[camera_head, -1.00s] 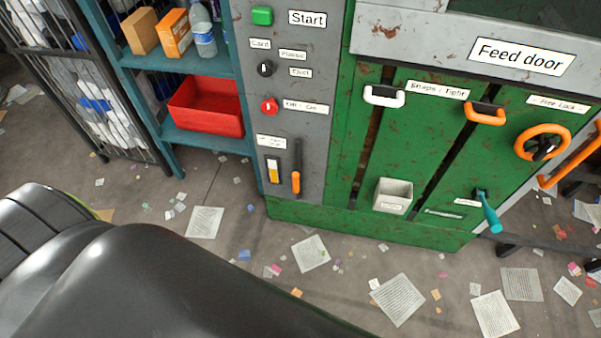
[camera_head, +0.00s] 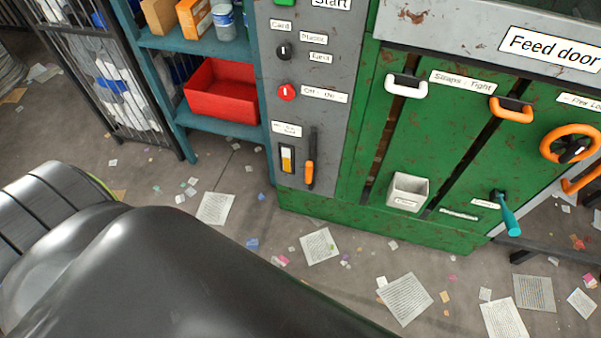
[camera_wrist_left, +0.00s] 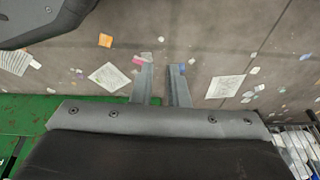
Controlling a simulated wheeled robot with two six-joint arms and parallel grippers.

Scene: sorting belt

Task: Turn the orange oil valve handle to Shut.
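The orange-gripped lever (camera_head: 310,172) hangs almost straight down on the grey control panel (camera_head: 347,60). It is right beside a small sight gauge (camera_head: 287,159) with white and yellow in it. A small label (camera_head: 287,129) above them is too blurred to read fully. My left gripper (camera_wrist_left: 162,68) shows only in the left wrist view. Its two grey fingers are apart with nothing between them, over littered floor. In the head view my dark arm fills the lower left, and no gripper shows. My right gripper is in neither view.
A red knob (camera_head: 286,92) and a black knob (camera_head: 283,51) sit above the lever. A shelf with a red bin (camera_head: 222,92) stands to the left. The green machine (camera_head: 420,140) to the right carries handles, a grey cup (camera_head: 408,191) and a teal lever (camera_head: 508,215).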

